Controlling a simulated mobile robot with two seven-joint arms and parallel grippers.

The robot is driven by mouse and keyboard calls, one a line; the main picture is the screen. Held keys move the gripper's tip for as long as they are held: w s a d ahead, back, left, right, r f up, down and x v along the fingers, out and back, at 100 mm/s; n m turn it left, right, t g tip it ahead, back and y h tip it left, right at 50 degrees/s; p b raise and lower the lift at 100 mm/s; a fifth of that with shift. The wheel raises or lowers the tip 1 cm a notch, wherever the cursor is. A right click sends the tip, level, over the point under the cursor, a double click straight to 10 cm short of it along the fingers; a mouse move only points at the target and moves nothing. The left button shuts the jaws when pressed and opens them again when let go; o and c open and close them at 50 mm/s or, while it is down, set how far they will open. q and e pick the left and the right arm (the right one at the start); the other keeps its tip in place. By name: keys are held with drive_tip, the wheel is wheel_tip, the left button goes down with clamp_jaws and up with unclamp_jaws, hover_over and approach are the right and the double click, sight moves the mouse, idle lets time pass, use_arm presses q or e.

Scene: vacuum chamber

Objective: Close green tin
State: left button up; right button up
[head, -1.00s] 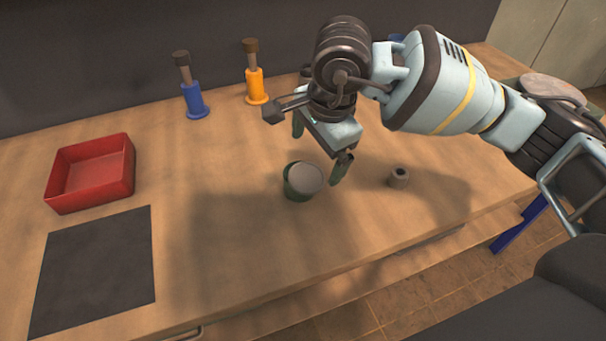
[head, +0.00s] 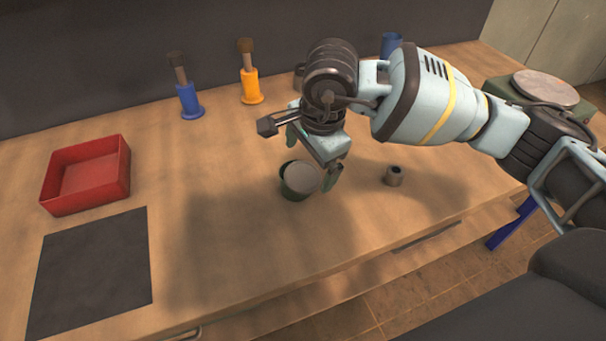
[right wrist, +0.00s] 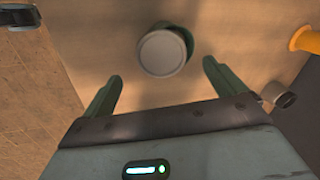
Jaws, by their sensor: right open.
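The green tin (head: 287,191) stands on the wooden table near the middle in the head view. A round grey lid (head: 301,177) covers most of its top, set off to the right so green shows at the left. In the right wrist view the grey lid (right wrist: 162,53) lies just beyond the fingertips, with the green tin (right wrist: 188,38) showing at its upper right. My right gripper (head: 312,160) is open and empty, above and just behind the tin, fingers pointing down. I cannot tell how the lid sits on the rim. My left gripper is not in view.
A red tray (head: 88,200) and a dark mat (head: 90,270) lie at the left. A blue holder (head: 190,103) and an orange holder (head: 251,88) stand at the back. The table between mat and tin is clear.

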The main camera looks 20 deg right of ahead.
sight(305, 174)
drive_tip(key=shift+x, duration=2.35)
drive_tip(key=shift+w+r, duration=0.1)
drive_tip(key=shift+c, duration=0.2)
drive_tip(key=c, duration=1)
drive_tip(key=shift+c, duration=0.2)
drive_tip(key=shift+v, duration=0.75)
drive_tip(key=shift+w+v, duration=0.25)
drive_tip(key=shift+v, duration=0.8)
drive_tip(key=s+a, duration=0.2)
drive_tip(key=s, duration=0.5)
drive_tip(key=s+a+r+b, duration=0.1)
drive_tip(key=s+a, duration=0.1)
drive_tip(key=s, duration=0.6)
drive_tip(key=shift+a+r, duration=0.25)
drive_tip(key=shift+a, duration=0.1)
